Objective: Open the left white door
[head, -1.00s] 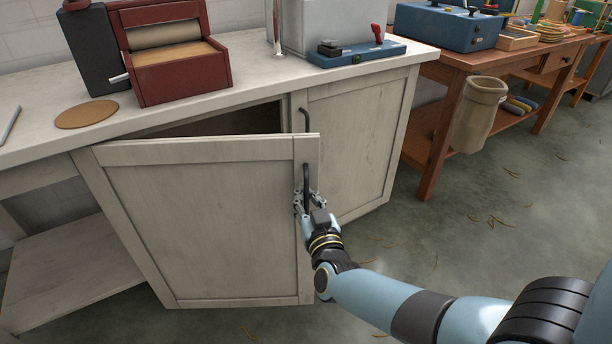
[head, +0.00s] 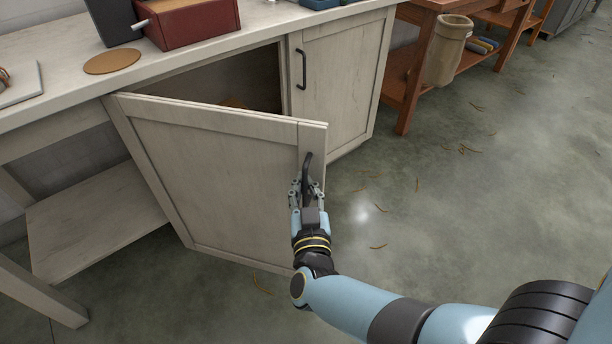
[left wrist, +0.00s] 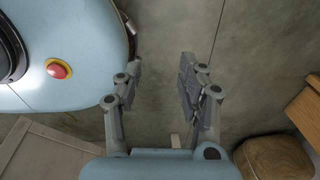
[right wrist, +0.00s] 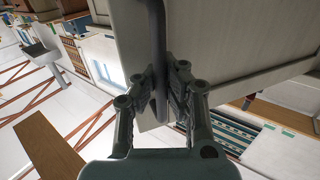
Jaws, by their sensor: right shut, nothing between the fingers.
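The left white door (head: 215,180) stands partly open in the head view, swung out from the cabinet on its left edge. Its dark handle (head: 307,163) is near the upper right corner. My right gripper (head: 305,188) is at the lower part of this handle, its fingers shut. In the right wrist view the handle (right wrist: 157,35) runs down to the fingertips, with the pale door behind; I cannot tell if they touch. My left gripper (left wrist: 160,78) shows in the left wrist view, open and empty, fingers apart over the floor.
The right white door (head: 345,85) is closed, with its own dark handle (head: 301,68). The dark cabinet inside (head: 225,85) shows above the open door. A red box (head: 195,22) and a round cork mat (head: 112,61) lie on the worktop.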

